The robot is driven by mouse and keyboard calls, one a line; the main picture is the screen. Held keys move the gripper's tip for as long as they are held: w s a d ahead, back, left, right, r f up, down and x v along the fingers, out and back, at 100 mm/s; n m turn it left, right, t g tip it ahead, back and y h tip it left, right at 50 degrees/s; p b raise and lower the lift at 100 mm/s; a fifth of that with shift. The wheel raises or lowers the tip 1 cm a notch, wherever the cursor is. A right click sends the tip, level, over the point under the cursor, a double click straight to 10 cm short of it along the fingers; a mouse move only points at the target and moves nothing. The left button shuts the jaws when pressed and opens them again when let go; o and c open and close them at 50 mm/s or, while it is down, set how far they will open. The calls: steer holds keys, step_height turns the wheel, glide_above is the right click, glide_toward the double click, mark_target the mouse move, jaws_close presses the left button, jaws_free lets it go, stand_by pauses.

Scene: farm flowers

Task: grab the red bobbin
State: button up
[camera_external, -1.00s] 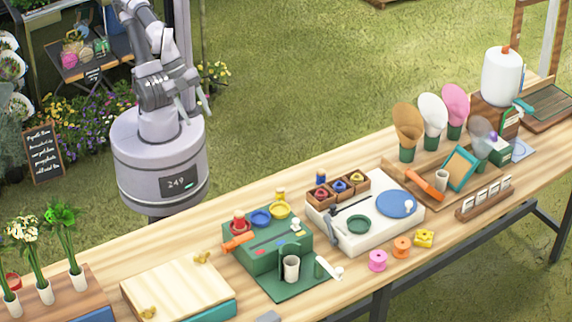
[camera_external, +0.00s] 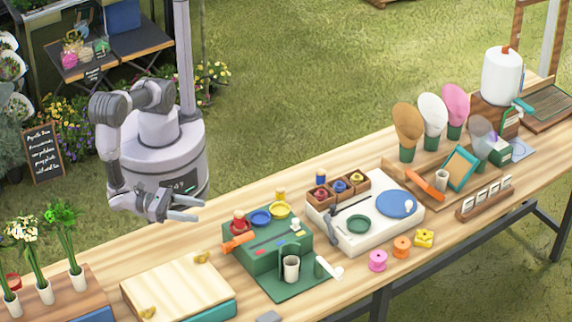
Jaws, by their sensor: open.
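A small upright red bobbin-like piece (camera_external: 239,217) stands at a red dish on the back left of the green box (camera_external: 265,254). Another small red piece (camera_external: 320,194) sits in the left compartment of a wooden tray. Both are too small to tell for certain which is the red bobbin. My gripper (camera_external: 197,208) is open and empty, with its fingers pointing right. It is left of the green box and the red dish, apart from both, near the table's back edge.
Blue (camera_external: 261,218) and yellow (camera_external: 280,210) dishes sit beside the red one. An orange-handled tool (camera_external: 237,242) lies before them. Pink (camera_external: 377,260), orange (camera_external: 402,246) and yellow (camera_external: 424,238) spools stand at the front edge. A wooden board (camera_external: 178,288) and flower vases are at left.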

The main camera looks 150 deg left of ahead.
mark_target(239, 216)
steer(key=b+x, duration=0.3)
steer(key=x, duration=1.1)
steer(key=shift+w+a+b, duration=0.2)
steer(key=shift+w+b, duration=0.05)
steer(key=shift+b, duration=0.1)
steer(key=shift+r, duration=0.1)
jaws_close()
steer(key=shift+r, duration=0.1)
